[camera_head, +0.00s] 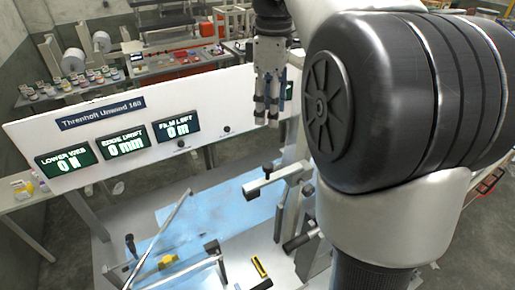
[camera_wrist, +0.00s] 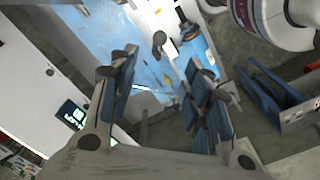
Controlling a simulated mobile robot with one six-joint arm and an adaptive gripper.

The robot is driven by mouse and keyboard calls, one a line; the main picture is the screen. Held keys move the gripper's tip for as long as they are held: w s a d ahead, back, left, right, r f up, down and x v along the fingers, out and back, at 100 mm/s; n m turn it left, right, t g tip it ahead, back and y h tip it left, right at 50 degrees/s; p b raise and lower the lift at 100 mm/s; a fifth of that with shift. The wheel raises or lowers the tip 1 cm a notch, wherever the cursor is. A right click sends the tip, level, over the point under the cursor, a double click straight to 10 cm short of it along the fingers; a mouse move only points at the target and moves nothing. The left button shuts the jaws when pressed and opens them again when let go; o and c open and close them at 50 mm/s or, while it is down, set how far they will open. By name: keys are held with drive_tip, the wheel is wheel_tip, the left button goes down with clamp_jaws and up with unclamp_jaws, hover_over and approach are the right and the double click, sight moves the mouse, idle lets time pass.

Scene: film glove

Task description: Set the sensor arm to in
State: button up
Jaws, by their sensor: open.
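My gripper (camera_head: 266,112) hangs in front of the white display panel (camera_head: 110,128), fingers pointing down, above the machine bed. In the wrist view my gripper (camera_wrist: 160,92) shows two spread blue-padded fingers with nothing between them. A grey bracket with a black end (camera_head: 262,183) stands below my gripper, apart from it. A thin metal bar (camera_head: 160,231) slants over the blue film (camera_head: 235,200), and a second bar with a black-topped post (camera_head: 212,250) lies in front. I cannot tell which of these is the sensor arm, or its setting. My own arm hides the machine's right side.
The panel screens read lower web 0 N (camera_head: 66,162), edge drift 0 mm (camera_head: 123,144) and film left 0 m (camera_head: 177,128). A yellow-and-black tool (camera_head: 259,267) lies on the bed. A bench with several spools (camera_head: 85,85) stands behind.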

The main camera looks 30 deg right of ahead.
sight(268, 165)
wheel_tip(268, 165, down, 16)
drive_tip(key=shift+b, duration=0.8)
drive_tip(key=shift+c, duration=0.5)
clamp_jaws()
